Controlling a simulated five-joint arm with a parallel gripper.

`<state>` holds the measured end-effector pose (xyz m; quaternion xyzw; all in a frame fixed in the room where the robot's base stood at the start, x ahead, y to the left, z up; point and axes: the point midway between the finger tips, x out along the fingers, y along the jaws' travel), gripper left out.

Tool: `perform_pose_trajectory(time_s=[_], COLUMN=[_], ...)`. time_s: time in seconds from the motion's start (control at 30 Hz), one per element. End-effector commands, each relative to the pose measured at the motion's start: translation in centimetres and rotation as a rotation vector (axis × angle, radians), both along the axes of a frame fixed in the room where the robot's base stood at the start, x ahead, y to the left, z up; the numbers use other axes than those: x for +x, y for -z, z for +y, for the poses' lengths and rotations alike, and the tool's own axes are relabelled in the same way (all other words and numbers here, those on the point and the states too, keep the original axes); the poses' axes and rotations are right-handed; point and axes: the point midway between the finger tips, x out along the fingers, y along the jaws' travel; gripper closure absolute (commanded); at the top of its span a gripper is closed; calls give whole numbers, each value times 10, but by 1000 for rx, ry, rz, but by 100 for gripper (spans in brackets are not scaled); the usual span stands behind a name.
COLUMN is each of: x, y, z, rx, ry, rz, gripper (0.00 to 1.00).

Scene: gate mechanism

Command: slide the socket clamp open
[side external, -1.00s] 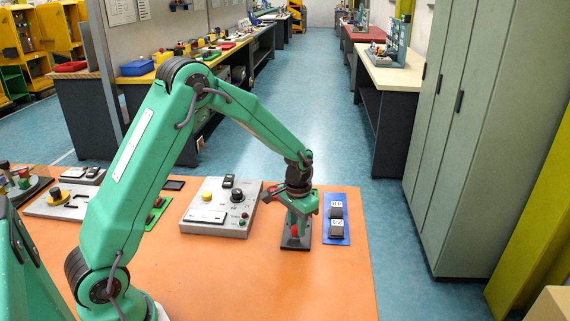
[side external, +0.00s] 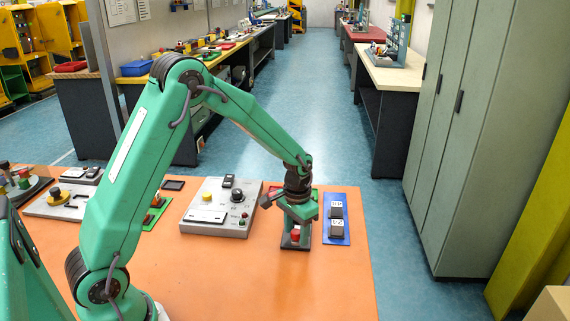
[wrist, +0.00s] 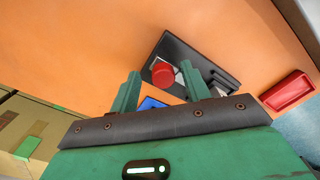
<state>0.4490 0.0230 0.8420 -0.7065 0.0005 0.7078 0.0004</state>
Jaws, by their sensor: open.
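I take the dark plate fixture (side external: 288,246) with a red knob (side external: 296,235) to be the socket clamp. It lies near the right end of the orange table. In the wrist view the red knob (wrist: 163,73) stands on the dark fixture (wrist: 180,48), with a pale piece beside it. My gripper (side external: 297,225) is over the fixture, pointing down. In the wrist view its two green fingers (wrist: 160,70) are apart, and the knob appears between their tips. I cannot tell whether either finger touches it. My gripper hides part of the fixture in the side view.
A grey control box (side external: 215,213) with knobs and buttons stands to the left. A red tray-like part (wrist: 288,91) shows at right in the wrist view. The table's front is clear.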

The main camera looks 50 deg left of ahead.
Motion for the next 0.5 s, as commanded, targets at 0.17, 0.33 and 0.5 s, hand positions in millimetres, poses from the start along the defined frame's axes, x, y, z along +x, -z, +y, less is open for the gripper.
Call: perform_pose_trajectory(time_s=[0.17, 0.33, 0.5], x=[1, 1, 1], y=[-10, -28, -51], z=[0, 0, 0], rx=[0, 0, 0], ry=[-1, 0, 0], rz=[-4, -4, -4], gripper=[53, 53, 53])
